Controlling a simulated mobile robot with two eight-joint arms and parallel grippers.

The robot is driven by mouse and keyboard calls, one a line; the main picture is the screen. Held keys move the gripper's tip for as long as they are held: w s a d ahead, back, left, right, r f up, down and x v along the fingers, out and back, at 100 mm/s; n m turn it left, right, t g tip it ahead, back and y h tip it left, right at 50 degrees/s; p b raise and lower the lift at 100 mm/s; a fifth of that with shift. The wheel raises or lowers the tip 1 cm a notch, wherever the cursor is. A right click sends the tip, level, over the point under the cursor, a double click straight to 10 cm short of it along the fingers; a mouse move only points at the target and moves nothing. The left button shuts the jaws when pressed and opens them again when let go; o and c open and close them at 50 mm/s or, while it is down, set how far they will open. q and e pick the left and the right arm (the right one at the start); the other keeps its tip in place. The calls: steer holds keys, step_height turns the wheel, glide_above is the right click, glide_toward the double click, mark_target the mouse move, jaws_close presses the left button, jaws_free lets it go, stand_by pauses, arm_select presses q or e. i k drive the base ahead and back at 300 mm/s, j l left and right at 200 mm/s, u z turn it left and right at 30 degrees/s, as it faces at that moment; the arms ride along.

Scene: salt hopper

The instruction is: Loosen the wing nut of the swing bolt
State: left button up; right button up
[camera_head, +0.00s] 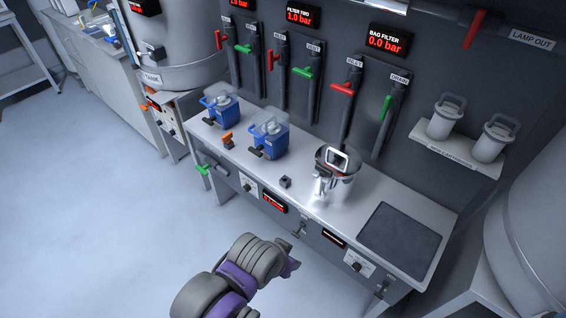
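A shiny metal filter vessel (339,182) with a rectangular handle (338,160) on its lid stands upright on the right half of the bench. A small bright metal fitting (322,186) at its front left side may be the swing bolt; its wing nut is too small to make out. One grey and purple arm of mine comes in from the bottom, left of centre, probably the left. Its far end (291,268) is in front of the bench, apart from the vessel. The fingers cannot be made out. My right gripper is out of view.
Blue filter units (221,106) and (268,138) with clear covers stand left on the bench (236,152). A small dark block (285,182) sits near the vessel. A dark mat (398,240) lies at right. Red and green valve levers line the wall behind.

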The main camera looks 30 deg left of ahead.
mark_target(324, 172)
steer(key=u, duration=0.75)
steer(key=i+l+u, duration=0.2)
steer(key=i, duration=0.3)
steer(key=l, duration=0.05)
